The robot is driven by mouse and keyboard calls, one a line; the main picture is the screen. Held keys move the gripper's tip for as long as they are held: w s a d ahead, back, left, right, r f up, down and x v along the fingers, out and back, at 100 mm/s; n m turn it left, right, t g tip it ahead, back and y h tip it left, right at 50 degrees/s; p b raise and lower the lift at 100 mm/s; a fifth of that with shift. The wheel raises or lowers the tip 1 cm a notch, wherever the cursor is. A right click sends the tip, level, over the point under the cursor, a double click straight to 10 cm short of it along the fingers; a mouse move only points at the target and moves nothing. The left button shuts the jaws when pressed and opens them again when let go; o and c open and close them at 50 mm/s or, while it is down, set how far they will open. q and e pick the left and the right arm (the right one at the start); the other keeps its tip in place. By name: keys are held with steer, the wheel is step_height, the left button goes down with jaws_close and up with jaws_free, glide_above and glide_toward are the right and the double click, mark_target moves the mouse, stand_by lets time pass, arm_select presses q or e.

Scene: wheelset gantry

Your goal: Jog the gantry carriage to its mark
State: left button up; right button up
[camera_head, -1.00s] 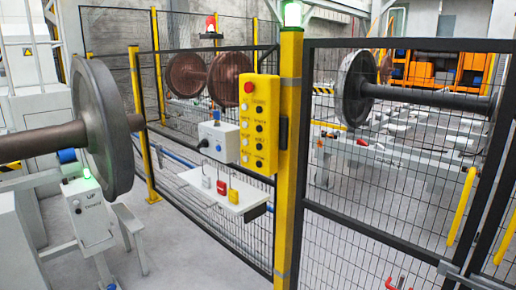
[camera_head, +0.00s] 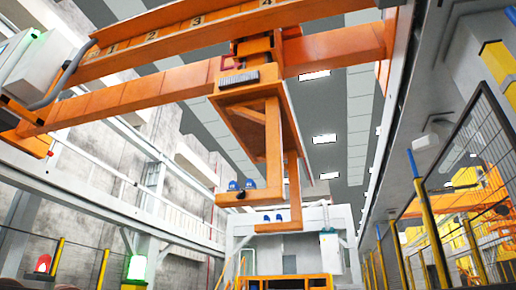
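The orange gantry carriage (camera_head: 250,112) hangs from the orange gantry beams overhead. Its two hook-shaped arms reach down and carry small blue pads (camera_head: 236,186). The near beam (camera_head: 178,38) bears the numbers 1, 2, 3 and 4 from left to right. The upper part of the carriage is below and slightly left of the 4 in the picture. I cannot tell which number is its mark. Neither of my grippers is in view, and the yellow button box is not in view.
A green lamp (camera_head: 137,267) glows at the lower left, with a red lamp (camera_head: 43,263) left of it. Mesh fencing with yellow posts (camera_head: 433,240) runs along the right. A white portal frame (camera_head: 341,240) stands beyond the carriage. The floor is not visible.

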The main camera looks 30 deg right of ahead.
arm_select(q)
jaws_close()
steer(key=shift+a, duration=0.1)
stand_by(1.5)
